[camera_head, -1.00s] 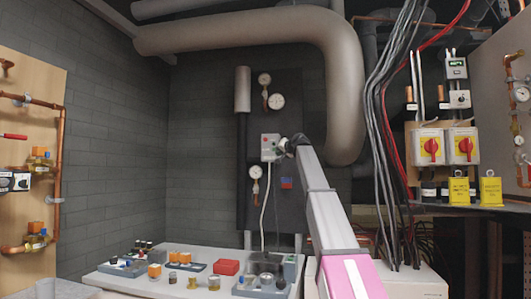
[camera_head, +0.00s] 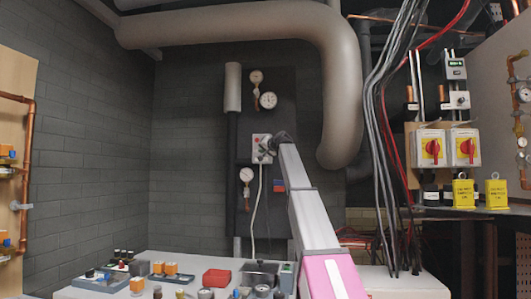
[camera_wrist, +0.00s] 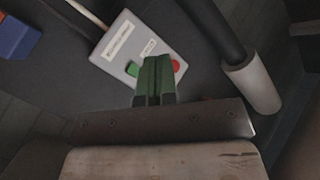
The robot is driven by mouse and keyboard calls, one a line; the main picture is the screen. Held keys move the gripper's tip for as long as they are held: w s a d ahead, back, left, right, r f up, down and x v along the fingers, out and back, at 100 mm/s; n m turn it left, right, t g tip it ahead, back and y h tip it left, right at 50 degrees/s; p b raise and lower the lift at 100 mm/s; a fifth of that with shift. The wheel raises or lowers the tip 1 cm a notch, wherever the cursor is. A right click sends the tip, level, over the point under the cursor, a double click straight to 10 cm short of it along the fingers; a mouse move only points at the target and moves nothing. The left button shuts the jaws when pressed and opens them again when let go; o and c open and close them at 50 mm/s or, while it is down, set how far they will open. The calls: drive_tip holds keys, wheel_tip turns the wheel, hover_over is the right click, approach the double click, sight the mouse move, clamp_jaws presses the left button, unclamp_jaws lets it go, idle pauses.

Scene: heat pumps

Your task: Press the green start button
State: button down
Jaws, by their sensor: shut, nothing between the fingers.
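The light grey control box (camera_head: 257,141) hangs on the dark panel on the far wall. It shows in the wrist view (camera_wrist: 118,46) with two white labels, a green start button (camera_wrist: 133,69) and a red button (camera_wrist: 175,65). My gripper (camera_wrist: 157,60) is shut and empty, with its green fingers together. In the wrist view its tips overlap the lower edge of the box, between the two buttons and just right of the green one. Whether they touch the box I cannot tell. In the head view my gripper (camera_head: 267,151) covers the box's lower right part.
A pale cable (camera_head: 257,205) runs down from the box. Gauges (camera_head: 268,100) and a grey cylinder (camera_head: 233,87) are on the same panel; a cylinder (camera_wrist: 252,84) shows right in the wrist view. A blue block (camera_wrist: 17,37) is at its upper left. A cluttered bench (camera_head: 140,266) stands below.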

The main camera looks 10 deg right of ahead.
drive_tip(key=w+d, duration=0.2)
drive_tip(key=w, duration=0.6)
drive_tip(key=shift+d, duration=0.3)
drive_tip(key=shift+w, duration=0.1)
idle(1.7)
drive_tip(key=shift+w+d, duration=0.15)
drive_tip(key=shift+w, duration=0.15)
drive_tip(key=shift+w+d, duration=0.1)
drive_tip(key=shift+w, duration=0.2)
idle(0.7)
drive_tip(key=shift+s, duration=0.1)
drive_tip(key=shift+s+a, duration=0.25)
drive_tip(key=shift+s, duration=0.4)
drive_tip(key=shift+s+a, duration=0.25)
drive_tip(key=shift+s, duration=0.55)
drive_tip(key=shift+s+a, duration=0.25)
drive_tip(key=shift+s, duration=0.5)
drive_tip(key=shift+s+a, duration=0.25)
drive_tip(key=shift+s, duration=0.55)
